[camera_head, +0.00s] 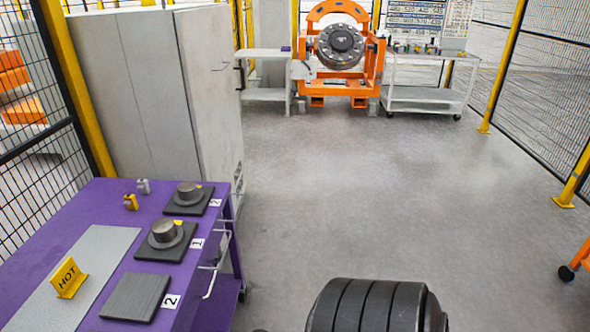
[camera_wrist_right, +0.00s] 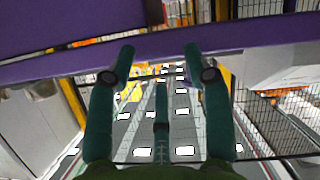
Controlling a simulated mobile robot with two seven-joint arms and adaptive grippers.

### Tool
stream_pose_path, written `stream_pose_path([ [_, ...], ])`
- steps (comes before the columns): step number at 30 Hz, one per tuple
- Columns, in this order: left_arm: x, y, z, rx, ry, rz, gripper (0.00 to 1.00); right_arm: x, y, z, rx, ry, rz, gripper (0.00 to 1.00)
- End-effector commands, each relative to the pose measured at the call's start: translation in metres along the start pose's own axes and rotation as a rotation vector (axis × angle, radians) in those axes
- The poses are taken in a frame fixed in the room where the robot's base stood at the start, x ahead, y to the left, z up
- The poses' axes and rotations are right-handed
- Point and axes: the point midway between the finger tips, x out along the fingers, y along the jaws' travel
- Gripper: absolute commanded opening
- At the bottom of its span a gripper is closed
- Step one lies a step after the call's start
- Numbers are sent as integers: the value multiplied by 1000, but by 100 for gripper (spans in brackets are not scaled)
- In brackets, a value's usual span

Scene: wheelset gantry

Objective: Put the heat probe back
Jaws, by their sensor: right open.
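I cannot pick out the heat probe for certain in either view. A small yellow item (camera_head: 130,201) and a small grey item (camera_head: 144,186) stand near the back of the purple bench (camera_head: 75,212); they are too small to identify. My right gripper (camera_wrist_right: 160,72) shows in the right wrist view, with its dark green fingers spread apart and nothing seen between them. A purple surface (camera_wrist_right: 110,44) crosses that view beyond the fingertips. My left gripper is in neither view.
On the bench are dark pads, two carrying metal cylinders (camera_head: 188,193) (camera_head: 164,231), one bare pad (camera_head: 135,297), and a yellow HOT sign (camera_head: 69,278) on a grey plate. A grey cabinet (camera_head: 165,90) stands behind. An orange gantry (camera_head: 340,75) is far back. Open floor lies right.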

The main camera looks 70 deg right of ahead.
Motion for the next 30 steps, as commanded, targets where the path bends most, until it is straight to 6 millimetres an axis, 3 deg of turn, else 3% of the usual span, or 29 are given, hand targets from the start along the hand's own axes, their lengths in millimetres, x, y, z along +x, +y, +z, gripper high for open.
stream_pose_path([
  [1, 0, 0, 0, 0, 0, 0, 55, 2, -13, 47, 47, -99, 1, 51],
  [4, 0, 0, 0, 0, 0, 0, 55, -5, -46, 134, 138, -295, -1, 51],
  [6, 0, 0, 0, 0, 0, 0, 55, -21, -80, 194, 204, -442, -12, 51],
  [9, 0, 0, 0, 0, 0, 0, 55, -56, -138, 265, 286, -644, -38, 51],
  [12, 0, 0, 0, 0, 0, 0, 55, -98, -197, 314, 350, -822, -72, 51],
  [15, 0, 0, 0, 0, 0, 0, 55, -136, -244, 342, 388, -955, -105, 51],
  [19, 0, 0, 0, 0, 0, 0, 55, -169, -279, 358, 412, -1057, -133, 51],
  [22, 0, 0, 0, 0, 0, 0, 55, -179, -290, 362, 417, -1086, -141, 51],
  [30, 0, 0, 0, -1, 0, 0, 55, -181, -290, 362, 418, -1090, -141, 51],
])
